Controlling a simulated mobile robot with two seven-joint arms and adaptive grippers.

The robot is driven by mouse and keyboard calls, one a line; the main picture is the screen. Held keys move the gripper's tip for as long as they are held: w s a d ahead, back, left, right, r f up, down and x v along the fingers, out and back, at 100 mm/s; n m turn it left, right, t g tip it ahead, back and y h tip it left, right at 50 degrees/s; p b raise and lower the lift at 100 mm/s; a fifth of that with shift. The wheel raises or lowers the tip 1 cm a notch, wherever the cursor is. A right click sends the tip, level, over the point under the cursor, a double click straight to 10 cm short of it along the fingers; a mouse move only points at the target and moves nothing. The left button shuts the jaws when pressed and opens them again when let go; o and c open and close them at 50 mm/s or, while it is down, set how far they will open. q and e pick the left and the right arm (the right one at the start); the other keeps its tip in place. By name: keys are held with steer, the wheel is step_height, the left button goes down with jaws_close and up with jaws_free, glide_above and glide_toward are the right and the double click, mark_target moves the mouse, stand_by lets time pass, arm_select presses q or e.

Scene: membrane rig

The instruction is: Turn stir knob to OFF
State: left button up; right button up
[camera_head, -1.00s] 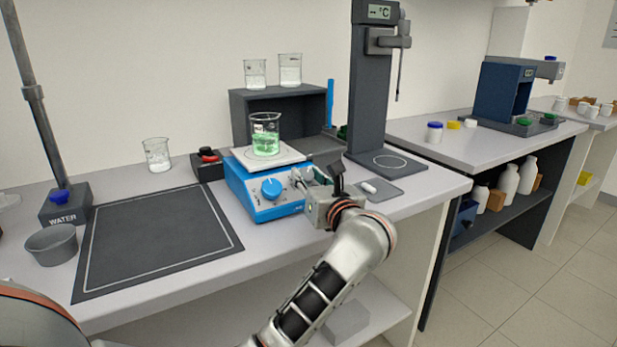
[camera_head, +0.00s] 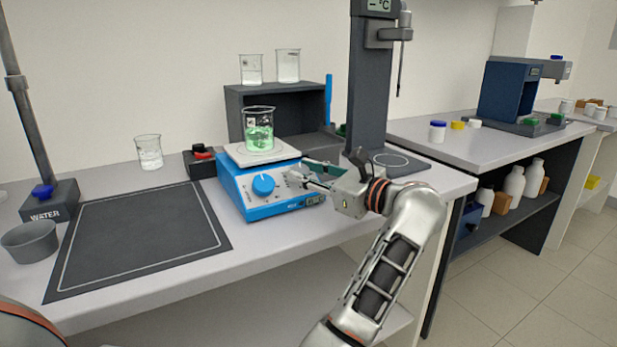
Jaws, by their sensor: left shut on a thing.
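The blue stirrer hotplate (camera_head: 240,191) stands on the bench with a white top plate. One blue knob (camera_head: 263,184) shows plainly on the left of its front face. My left gripper (camera_head: 296,178) is at the right part of that face. It is shut on a second knob there, the stir knob, which the fingers mostly hide. The knob's setting cannot be read. A beaker of green liquid (camera_head: 259,134) stands on the hotplate's top. My right gripper is not in view.
A dark framed mat (camera_head: 140,235) lies to the left, clear. A grey bowl (camera_head: 30,241) and the water post (camera_head: 48,203) are at far left. A dark tall stand (camera_head: 370,90) rises behind my gripper.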

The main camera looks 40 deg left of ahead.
arm_select(q)
steer(key=shift+w+f+n+g+h+b, duration=0.15)
steer(key=shift+n+g+h+b, duration=0.2)
steer(key=shift+n+g, duration=1.15)
steer(key=shift+n, duration=0.1)
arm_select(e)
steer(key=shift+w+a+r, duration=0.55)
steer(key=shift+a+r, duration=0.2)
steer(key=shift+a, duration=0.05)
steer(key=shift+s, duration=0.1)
arm_select(q)
steer(key=o, duration=1.1)
steer(key=shift+c, duration=0.2)
steer(key=shift+o, duration=0.3)
steer(key=shift+r, duration=0.2)
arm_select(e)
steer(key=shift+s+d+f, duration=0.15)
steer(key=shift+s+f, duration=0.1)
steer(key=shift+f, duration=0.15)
arm_select(q)
step_height(320, 180, up, 10)
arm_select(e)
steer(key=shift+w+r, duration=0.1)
